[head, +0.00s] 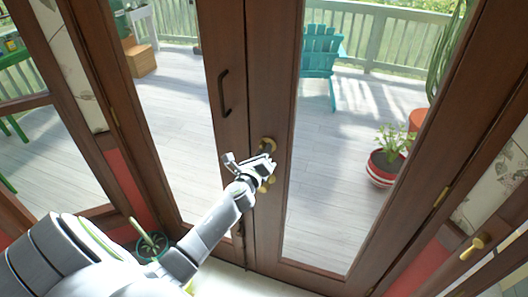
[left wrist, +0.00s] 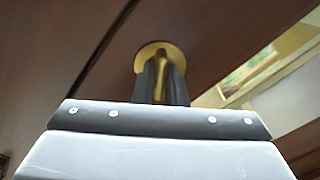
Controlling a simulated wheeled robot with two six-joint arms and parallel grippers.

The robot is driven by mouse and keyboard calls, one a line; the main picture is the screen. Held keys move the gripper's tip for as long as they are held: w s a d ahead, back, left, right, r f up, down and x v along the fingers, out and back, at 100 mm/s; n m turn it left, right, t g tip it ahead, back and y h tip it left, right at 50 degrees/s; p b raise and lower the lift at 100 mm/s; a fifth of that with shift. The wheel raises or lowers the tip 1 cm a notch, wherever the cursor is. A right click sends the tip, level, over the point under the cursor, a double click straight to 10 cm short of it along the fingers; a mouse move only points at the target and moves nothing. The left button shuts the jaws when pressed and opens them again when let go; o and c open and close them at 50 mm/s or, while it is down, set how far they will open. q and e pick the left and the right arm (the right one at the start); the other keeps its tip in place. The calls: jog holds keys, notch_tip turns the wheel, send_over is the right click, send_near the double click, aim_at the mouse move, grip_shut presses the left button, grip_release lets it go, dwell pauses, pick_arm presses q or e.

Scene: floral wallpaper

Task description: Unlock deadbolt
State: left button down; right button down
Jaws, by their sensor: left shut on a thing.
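The deadbolt's gold thumb turn (left wrist: 160,72) stands on a round gold plate (left wrist: 151,53) on the brown door, in the left wrist view. The two dark fingers of my left gripper (left wrist: 160,85) are on either side of the thumb turn and shut on it. In the head view my left gripper (head: 265,160) reaches up to the gold hardware (head: 269,143) on the door's inner edge and partly covers it. More gold hardware (head: 266,186) shows just below the gripper. My right gripper is not in view.
The double glass doors (head: 279,85) are closed, with a dark pull handle (head: 224,92) on the left panel. A gold knob (head: 473,248) shows at the lower right. A potted plant (head: 154,244) stands at the lower left. A deck with a teal chair (head: 320,55) lies beyond the glass.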

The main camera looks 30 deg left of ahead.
pick_arm(q)
jog(key=shift+n, duration=0.4)
jog(key=shift+f+n+b, duration=0.1)
jog(key=shift+n+b, duration=0.3)
jog(key=shift+n, duration=0.1)
jog(key=n+b, duration=0.4)
jog(key=n, duration=0.5)
jog(key=shift+n, duration=0.4)
jog(key=c, duration=1.5)
grip_release()
jog(key=shift+o, duration=0.2)
